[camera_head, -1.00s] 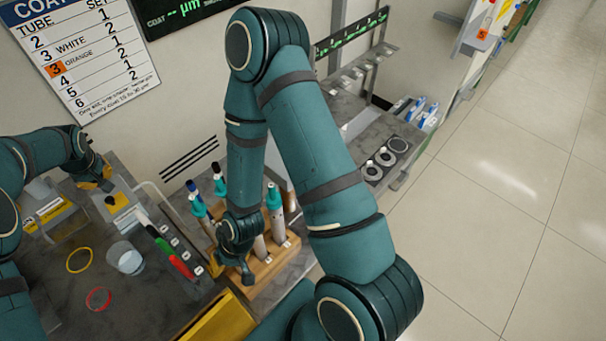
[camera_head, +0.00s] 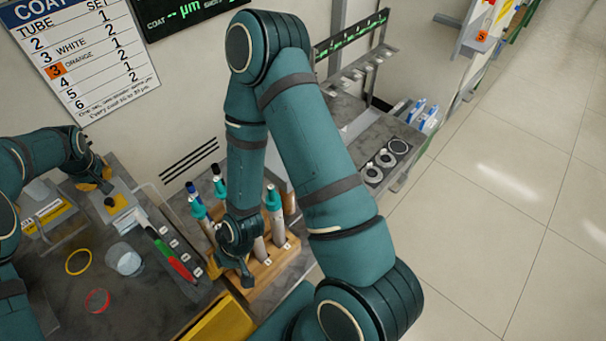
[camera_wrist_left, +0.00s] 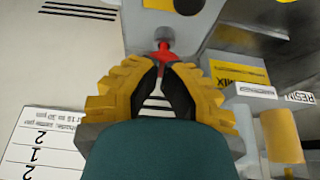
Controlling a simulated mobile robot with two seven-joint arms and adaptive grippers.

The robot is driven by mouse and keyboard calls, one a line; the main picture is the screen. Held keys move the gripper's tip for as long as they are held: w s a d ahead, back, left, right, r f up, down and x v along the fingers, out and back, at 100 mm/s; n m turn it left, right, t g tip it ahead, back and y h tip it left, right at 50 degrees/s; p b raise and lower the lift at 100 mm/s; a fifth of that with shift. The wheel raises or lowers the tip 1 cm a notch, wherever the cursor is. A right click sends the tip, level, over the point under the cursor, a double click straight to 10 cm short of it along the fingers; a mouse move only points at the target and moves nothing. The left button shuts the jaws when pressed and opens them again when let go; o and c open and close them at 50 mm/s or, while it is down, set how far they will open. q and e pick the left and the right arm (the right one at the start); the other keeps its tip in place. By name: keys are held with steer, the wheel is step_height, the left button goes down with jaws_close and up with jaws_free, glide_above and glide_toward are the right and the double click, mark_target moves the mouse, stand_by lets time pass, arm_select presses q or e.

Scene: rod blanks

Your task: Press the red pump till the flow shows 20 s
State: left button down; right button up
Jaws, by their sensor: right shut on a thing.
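The red pump (camera_wrist_left: 163,52) shows in the left wrist view as a red knob and stem against a grey part, just beyond my left fingertips. My left gripper (camera_wrist_left: 161,66) has its yellow fingers drawn together at the tips, by the red stem; I cannot tell if they touch it. In the head view my left gripper (camera_head: 103,180) is at the left, by the bench's back, and hides the pump. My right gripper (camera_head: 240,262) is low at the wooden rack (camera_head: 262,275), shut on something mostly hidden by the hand. No flow reading is legible.
A clear cup (camera_head: 125,259), a yellow ring (camera_head: 78,262) and a red ring (camera_head: 97,301) lie on the dark bench. A red-and-green tool (camera_head: 172,256) lies by the rack, where teal-capped tubes (camera_head: 273,210) stand.

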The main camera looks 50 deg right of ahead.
arm_select(q)
steer(key=shift+w+a+r+p, duration=0.15)
steer(key=shift+r+p, duration=0.2)
steer(key=shift+r, duration=0.3)
steer(key=shift+r+p, duration=0.5)
steer(key=shift+r, duration=0.55)
steer(key=shift+r, duration=0.1)
steer(key=shift+r+p, duration=1.5)
steer(key=shift+r, duration=1.45)
